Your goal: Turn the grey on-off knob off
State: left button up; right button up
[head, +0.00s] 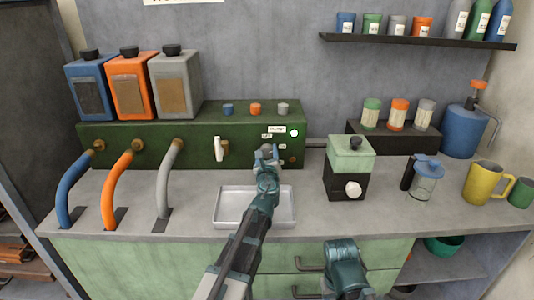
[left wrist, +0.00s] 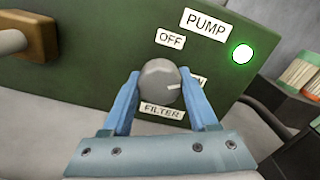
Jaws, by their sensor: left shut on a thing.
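The grey knob (left wrist: 159,80) sits on the green panel below the PUMP label (left wrist: 206,23). Its white pointer mark points right, toward a label partly hidden by a finger. The OFF label (left wrist: 170,39) is above the knob, and the FILTER label (left wrist: 162,111) is below it. The round lamp (left wrist: 242,54) beside PUMP is lit; it also shows in the head view (head: 294,133). My left gripper (left wrist: 160,88) has its blue fingers on both sides of the knob, shut on it. In the head view the left gripper (head: 267,152) largely hides the knob.
The green panel box (head: 190,137) carries a white lever (head: 219,148) and three coloured hoses at left. A metal tray (head: 230,218) lies below my left arm. A green-and-black machine (head: 349,162) stands at right. Part of my right arm shows at the bottom.

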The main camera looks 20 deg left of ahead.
pick_arm(q)
jog(key=n, duration=0.6)
jog(key=shift+n, duration=0.3)
jog(key=n, duration=0.5)
jog(key=shift+n, duration=0.4)
jog(key=o, duration=1.4)
jog(key=shift+c, duration=0.2)
jog(key=shift+s, duration=0.15)
